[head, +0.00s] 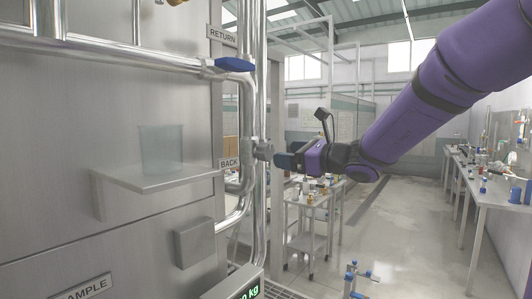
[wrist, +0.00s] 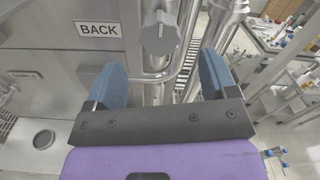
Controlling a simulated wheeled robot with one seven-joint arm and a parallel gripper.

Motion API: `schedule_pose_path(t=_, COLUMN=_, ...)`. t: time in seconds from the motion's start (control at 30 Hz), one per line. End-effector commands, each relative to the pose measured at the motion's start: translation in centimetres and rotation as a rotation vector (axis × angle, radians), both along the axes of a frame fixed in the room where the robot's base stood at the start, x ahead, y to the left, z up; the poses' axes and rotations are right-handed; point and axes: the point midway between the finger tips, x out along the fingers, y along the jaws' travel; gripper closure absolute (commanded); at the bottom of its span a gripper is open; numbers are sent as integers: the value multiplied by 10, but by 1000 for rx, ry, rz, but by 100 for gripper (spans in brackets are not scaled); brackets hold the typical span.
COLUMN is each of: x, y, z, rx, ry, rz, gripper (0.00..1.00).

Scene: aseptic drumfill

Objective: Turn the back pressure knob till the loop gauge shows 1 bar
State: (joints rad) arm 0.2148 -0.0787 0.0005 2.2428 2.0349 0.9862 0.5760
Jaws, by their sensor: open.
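The back pressure knob (head: 264,150) is a grey lobed knob on the steel pipework, beside the BACK label (head: 229,163). In the wrist view the knob (wrist: 160,36) shows ahead of the fingertips, between their lines, with the BACK label (wrist: 98,29) to its left. My gripper (head: 279,160) is open, just right of the knob and apart from it in the head view. In the wrist view my gripper (wrist: 162,72) has its two blue fingers spread wide with nothing between them. The loop gauge is not visible in either view.
A blue-handled valve (head: 235,65) sits on the pipe above, near the RETURN label (head: 222,35). A steel shelf (head: 150,182) holds a clear beaker (head: 161,148) on the left. A cart (head: 307,240) with small items stands behind my gripper.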

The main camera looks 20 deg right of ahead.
Motion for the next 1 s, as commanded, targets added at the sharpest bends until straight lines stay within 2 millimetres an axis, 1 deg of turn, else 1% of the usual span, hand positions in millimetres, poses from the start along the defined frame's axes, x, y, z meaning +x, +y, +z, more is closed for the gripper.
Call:
schedule_pose_path(t=0.03, x=8, y=6, z=0, rx=0, ry=1, rz=3, gripper=21)
schedule_pose_path(t=0.2, x=32, y=23, z=-1, rx=-1, ry=1, rz=2, gripper=21)
schedule_pose_path(t=0.4, x=53, y=39, z=0, rx=-2, ry=-1, rz=2, gripper=21)
schedule_pose_path(t=0.6, x=61, y=45, z=0, rx=-2, ry=0, rz=2, gripper=21)
schedule_pose_path(t=0.87, x=61, y=45, z=0, rx=-2, ry=0, rz=1, gripper=21)
schedule_pose_path(t=0.9, x=61, y=45, z=0, rx=-2, ry=0, rz=1, gripper=30)
schedule_pose_path(t=0.97, x=61, y=45, z=0, rx=-2, ry=0, rz=1, gripper=44)
schedule_pose_path(t=1.0, x=61, y=45, z=0, rx=-2, ry=0, rz=1, gripper=53)
